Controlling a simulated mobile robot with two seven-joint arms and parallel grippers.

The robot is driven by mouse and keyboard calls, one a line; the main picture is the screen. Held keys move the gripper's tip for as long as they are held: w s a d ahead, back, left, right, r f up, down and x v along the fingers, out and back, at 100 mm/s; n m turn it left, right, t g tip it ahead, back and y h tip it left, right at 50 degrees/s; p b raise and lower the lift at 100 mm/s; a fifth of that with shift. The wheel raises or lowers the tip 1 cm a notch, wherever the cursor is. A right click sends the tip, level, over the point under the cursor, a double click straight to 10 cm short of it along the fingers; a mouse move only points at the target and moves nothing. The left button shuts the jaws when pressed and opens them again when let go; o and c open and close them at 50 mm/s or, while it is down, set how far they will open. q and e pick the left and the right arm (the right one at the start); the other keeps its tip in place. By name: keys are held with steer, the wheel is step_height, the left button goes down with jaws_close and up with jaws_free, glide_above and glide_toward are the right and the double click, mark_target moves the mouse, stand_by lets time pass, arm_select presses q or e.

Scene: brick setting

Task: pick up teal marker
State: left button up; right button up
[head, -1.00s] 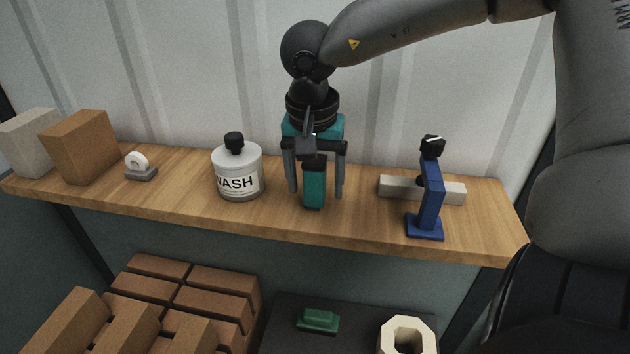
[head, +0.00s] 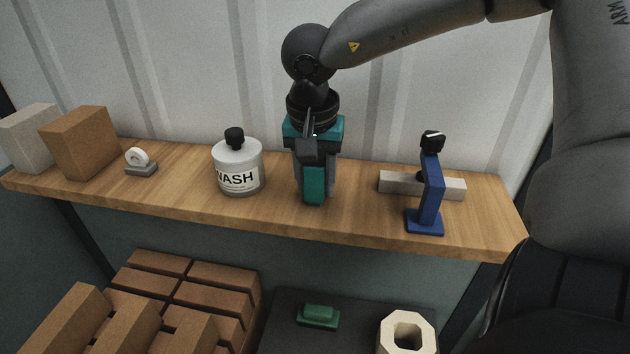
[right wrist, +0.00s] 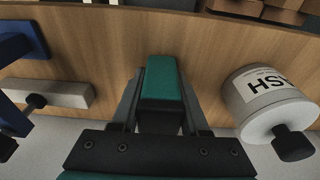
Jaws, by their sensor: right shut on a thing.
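The teal marker (head: 314,184) is a blocky upright piece on the wooden shelf (head: 280,212), between the white bottle and the blue stand. My right gripper (head: 314,190) comes down on it from above, and its fingers are shut on the marker's sides. In the right wrist view the marker (right wrist: 162,80) sits between the two dark fingers (right wrist: 160,115). Its base is at or very near the shelf; I cannot tell a gap. My left gripper is not in view.
A white wash bottle (head: 238,168) stands left of the marker. A blue stand (head: 430,200) and a pale bar (head: 400,185) are to the right. Tan and grey blocks (head: 82,143) and a small white roll (head: 140,162) are at the far left. Bricks (head: 160,290) lie below.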

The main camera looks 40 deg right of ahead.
jaws_close()
steer(key=shift+r, duration=0.1)
steer(key=shift+w+r, duration=0.1)
steer(key=shift+r, duration=0.35)
step_height(320, 180, up, 19)
